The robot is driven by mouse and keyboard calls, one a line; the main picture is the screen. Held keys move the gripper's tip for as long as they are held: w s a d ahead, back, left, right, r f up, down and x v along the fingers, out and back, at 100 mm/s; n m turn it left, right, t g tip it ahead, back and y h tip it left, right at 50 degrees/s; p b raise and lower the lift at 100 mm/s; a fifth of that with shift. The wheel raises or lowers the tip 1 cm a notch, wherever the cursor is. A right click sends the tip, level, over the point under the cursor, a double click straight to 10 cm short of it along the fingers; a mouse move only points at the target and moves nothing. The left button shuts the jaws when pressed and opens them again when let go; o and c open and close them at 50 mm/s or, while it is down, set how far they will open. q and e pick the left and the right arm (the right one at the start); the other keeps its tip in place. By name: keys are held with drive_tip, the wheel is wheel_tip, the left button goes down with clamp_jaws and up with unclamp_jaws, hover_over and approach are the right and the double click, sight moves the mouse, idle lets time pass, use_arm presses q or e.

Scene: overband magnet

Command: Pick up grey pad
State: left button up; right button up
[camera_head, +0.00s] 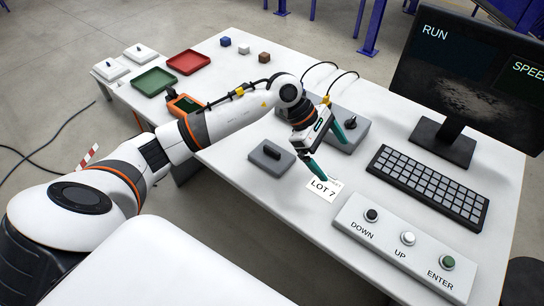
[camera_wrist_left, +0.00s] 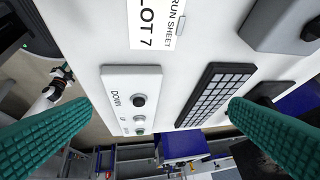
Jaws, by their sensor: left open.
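The grey pad (camera_head: 272,157), a flat grey block with a black bar handle on top, lies on the white table in the head view. It is not seen in the left wrist view. My left gripper (camera_head: 329,152) is above the table to the right of the pad, apart from it. Its two teal fingers are spread wide with nothing between them, and they also show in the left wrist view (camera_wrist_left: 160,108). A small white and black arm end, apparently my right one, shows at the left of the wrist view; its jaws are too small to read.
A grey box with a black knob (camera_head: 352,123) stands behind the left gripper. The LOT 7 sheet (camera_head: 322,189), button box (camera_head: 405,238), keyboard (camera_head: 428,187) and monitor (camera_head: 470,75) fill the right. Green (camera_head: 154,81) and red (camera_head: 188,62) trays and small cubes lie farther back.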

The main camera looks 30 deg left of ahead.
use_arm(q)
drive_tip(key=a+g+y, duration=0.1)
drive_tip(key=a+y, duration=0.6)
drive_tip(key=a, duration=0.9)
drive_tip(key=p, duration=0.1)
hover_over(272, 149)
drive_tip(key=shift+m+g+y, duration=0.3)
drive_tip(key=shift+m, duration=0.1)
drive_tip(key=f, duration=0.5)
drive_tip(key=shift+s+d+f, duration=0.1)
drive_tip(key=shift+d+f, duration=0.1)
drive_tip(key=shift+f, duration=0.05)
drive_tip(key=shift+a+f+p, duration=0.15)
drive_tip(key=shift+f+p, duration=0.4)
drive_tip(key=shift+f, duration=2.15)
drive_tip(key=c, duration=0.9)
wheel_tip(272, 149, up, 10)
drive_tip(key=shift+r+b, duration=0.1)
drive_tip(key=shift+b, duration=0.5)
